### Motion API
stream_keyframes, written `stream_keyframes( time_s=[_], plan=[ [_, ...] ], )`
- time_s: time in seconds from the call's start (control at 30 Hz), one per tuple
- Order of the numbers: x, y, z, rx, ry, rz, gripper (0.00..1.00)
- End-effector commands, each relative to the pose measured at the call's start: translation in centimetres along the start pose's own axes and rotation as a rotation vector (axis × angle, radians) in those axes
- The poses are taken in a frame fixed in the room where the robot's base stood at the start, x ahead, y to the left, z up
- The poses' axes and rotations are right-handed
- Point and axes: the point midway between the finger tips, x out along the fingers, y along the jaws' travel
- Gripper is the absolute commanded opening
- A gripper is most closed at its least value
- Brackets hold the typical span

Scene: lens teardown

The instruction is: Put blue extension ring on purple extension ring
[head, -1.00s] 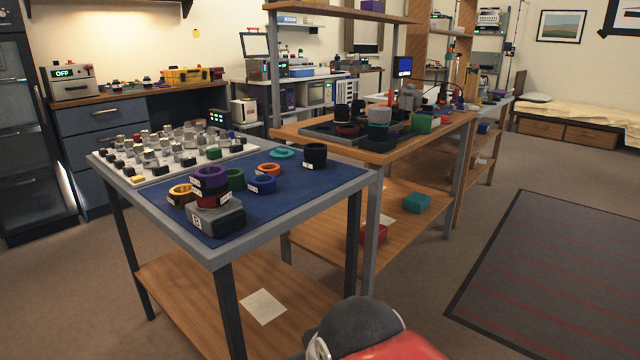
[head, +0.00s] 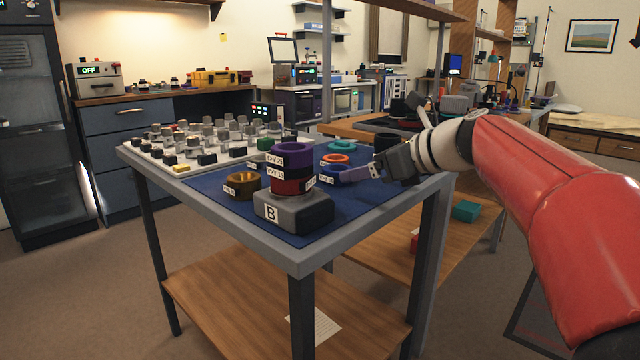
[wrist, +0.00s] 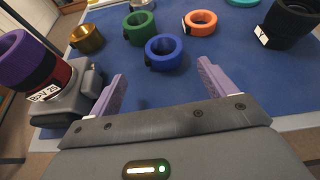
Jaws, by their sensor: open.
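The purple extension ring (head: 292,156) tops a stack with black and dark red parts on a grey block marked B; it also shows at the left of the wrist view (wrist: 18,66). The blue extension ring (wrist: 167,61) lies flat on the blue mat, centred ahead of my gripper (wrist: 162,72). My gripper is open and empty, its lilac fingers pointing toward the blue ring, which lies just beyond the gap between the tips. In the head view, my gripper (head: 352,173) is low over the mat's right side and partly hides the blue ring (head: 328,176).
A gold ring (wrist: 88,40), a green ring (wrist: 139,34) and an orange ring (wrist: 200,27) lie around the blue ring. A black cylinder (wrist: 285,25) stands at right. The blue mat (wrist: 225,60) is bare between them. A white tray of small parts (head: 160,160) lies behind.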

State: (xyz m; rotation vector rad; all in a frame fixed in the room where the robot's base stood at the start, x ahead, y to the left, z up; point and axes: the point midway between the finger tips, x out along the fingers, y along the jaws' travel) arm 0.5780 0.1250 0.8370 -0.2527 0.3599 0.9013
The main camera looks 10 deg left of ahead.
Motion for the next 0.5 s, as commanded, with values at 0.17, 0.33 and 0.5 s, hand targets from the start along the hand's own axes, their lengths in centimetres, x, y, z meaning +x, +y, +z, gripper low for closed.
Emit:
stream_keyframes(
  time_s=[0.17, 0.33, 0.5],
  plan=[
    [1.9, -0.5, 0.6, 0.071, -0.027, 0.007, 0.83],
    [3.5, -0.5, 0.7, 0.07, -0.026, 0.007, 0.83],
    [5.4, -0.5, 0.4, 0.068, -0.025, 0.007, 0.83]
  ],
)
